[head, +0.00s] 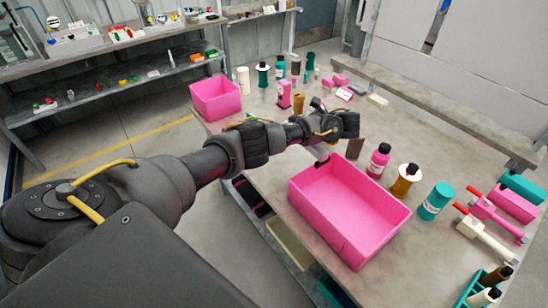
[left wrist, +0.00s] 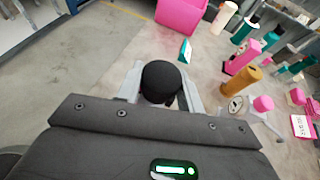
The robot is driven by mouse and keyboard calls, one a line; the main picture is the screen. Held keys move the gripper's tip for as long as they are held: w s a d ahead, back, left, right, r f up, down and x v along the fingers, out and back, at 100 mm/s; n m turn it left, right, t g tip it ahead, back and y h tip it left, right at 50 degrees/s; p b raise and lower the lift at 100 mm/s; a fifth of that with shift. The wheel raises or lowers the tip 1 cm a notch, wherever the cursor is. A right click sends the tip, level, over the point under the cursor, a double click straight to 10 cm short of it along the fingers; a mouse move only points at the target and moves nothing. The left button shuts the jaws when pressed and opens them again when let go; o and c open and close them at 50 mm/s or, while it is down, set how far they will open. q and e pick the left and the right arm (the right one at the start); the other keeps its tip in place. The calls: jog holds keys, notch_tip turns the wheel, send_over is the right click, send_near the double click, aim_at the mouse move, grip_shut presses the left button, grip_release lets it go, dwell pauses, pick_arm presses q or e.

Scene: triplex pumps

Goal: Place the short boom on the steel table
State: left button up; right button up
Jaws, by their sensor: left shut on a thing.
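My left gripper (head: 322,152) reaches in from the left over the near side of the steel table (head: 270,135), just behind the large pink bin (head: 350,205). In the left wrist view its pale fingers (left wrist: 161,92) are shut on a black, round-ended thing (left wrist: 162,76). I see that thing almost end-on, with a little dark red below it. Its length and lower part are hidden, so I cannot tell for sure that it is the short boom. My right gripper is not in view.
A pink bin (head: 215,97) stands at the table's far left corner. Bottles, including a pink bottle (head: 378,160) and a teal cylinder (head: 436,200), stand right of the large bin. Pink blocks lie at the back. Bare tabletop shows left of the gripper in the wrist view.

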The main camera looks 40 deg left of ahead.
pick_arm(q)
jog(key=a+f+b, duration=0.8)
jog(key=a, duration=0.1)
jog(key=a+f+b, duration=0.4)
jog(key=a+b, duration=0.1)
jog(key=shift+w, duration=0.35)
jog(key=shift+f, duration=0.5)
